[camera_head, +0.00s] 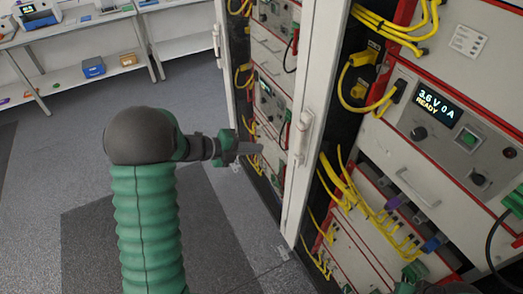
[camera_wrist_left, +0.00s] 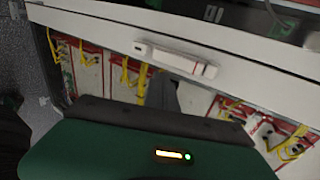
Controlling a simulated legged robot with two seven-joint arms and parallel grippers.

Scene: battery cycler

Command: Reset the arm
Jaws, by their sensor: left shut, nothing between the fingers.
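My left arm comes up from the bottom of the head view, in a green ribbed sleeve. Its left gripper (camera_head: 256,149) points right, toward the white door frame (camera_head: 312,88) of the cycler cabinet, and is shut and empty. In the left wrist view the gripper's dark fingers (camera_wrist_left: 163,94) are together, with nothing held. A green and dark part at the bottom right of the head view looks like my right gripper (camera_head: 425,282), mostly cut off.
The right cabinet holds a cycler unit with a lit display (camera_head: 439,105) reading 3.6 V 0 A READY. Yellow cables (camera_head: 358,190) hang in front of the racks. A white shelf bench (camera_head: 187,47) stands at the back. The grey floor left of the cabinet is clear.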

